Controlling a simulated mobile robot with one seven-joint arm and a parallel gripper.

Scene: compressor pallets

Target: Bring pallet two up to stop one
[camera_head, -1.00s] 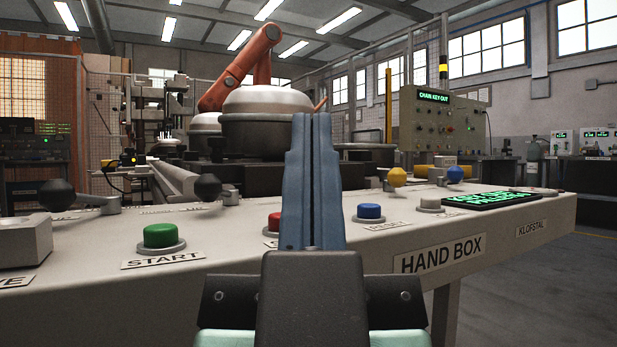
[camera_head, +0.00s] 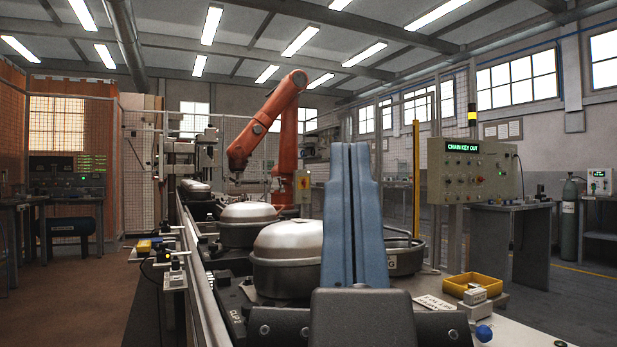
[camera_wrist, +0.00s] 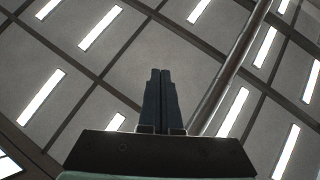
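My gripper (camera_head: 353,150) stands upright in front of the camera, its two blue fingers together and nothing between them; it also shows in the wrist view (camera_wrist: 161,73), pointing at the ceiling. Behind it in the head view, a conveyor line (camera_head: 205,300) runs away from me. A second dome (camera_head: 247,212) stands farther back, and a smaller one (camera_head: 195,186) farther still. The pallets under them are mostly hidden. I cannot read which is pallet two or see a stop clearly.
An orange robot arm (camera_head: 262,125) stands over the line. A control cabinet (camera_head: 468,172) reads CHAIN KEY OUT. The panel at the lower right carries a yellow tray (camera_head: 482,279) and a blue knob (camera_head: 484,333). Open floor (camera_head: 95,285) lies left of the line.

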